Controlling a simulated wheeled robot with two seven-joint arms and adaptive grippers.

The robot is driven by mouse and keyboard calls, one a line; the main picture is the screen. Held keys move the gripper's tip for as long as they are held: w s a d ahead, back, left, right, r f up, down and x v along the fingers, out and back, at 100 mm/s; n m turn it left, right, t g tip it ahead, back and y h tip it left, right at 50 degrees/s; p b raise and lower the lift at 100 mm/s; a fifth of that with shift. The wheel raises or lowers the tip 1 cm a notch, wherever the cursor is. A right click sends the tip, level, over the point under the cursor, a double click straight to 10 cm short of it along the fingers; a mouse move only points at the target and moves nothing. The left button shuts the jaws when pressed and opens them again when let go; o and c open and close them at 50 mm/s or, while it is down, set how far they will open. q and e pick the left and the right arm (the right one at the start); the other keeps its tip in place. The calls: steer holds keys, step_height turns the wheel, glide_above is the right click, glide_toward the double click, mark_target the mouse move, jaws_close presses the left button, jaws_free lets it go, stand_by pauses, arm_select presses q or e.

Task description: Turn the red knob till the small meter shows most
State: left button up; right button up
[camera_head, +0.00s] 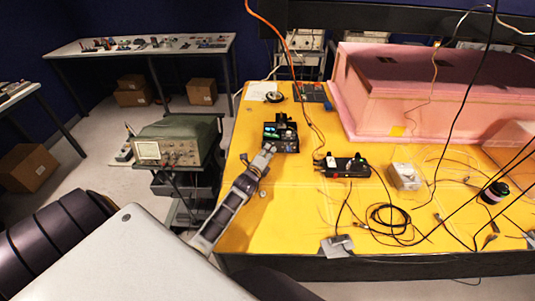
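A small black instrument (280,137) with green-lit parts on its front stands on the yellow table (245,225), left of the table's middle. My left gripper (267,149) is at its front left corner, close to it or touching it. The fingers are too small to tell whether they are open or shut. No red knob or meter needle can be made out on this instrument; the gripper hides part of its front. A second low black box (345,168) with small knobs or plugs on top lies to its right. My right gripper is not in view.
A white box (404,176) with cables and a coiled black cable (390,218) lie on the right half of the table. A pink foam enclosure (415,95) stands behind. An oscilloscope (165,150) stands on a cart to the left. The table's front left is mostly clear.

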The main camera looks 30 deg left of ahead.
arm_select(q)
steer(key=shift+o, duration=0.8)
steer(key=shift+m, duration=0.5)
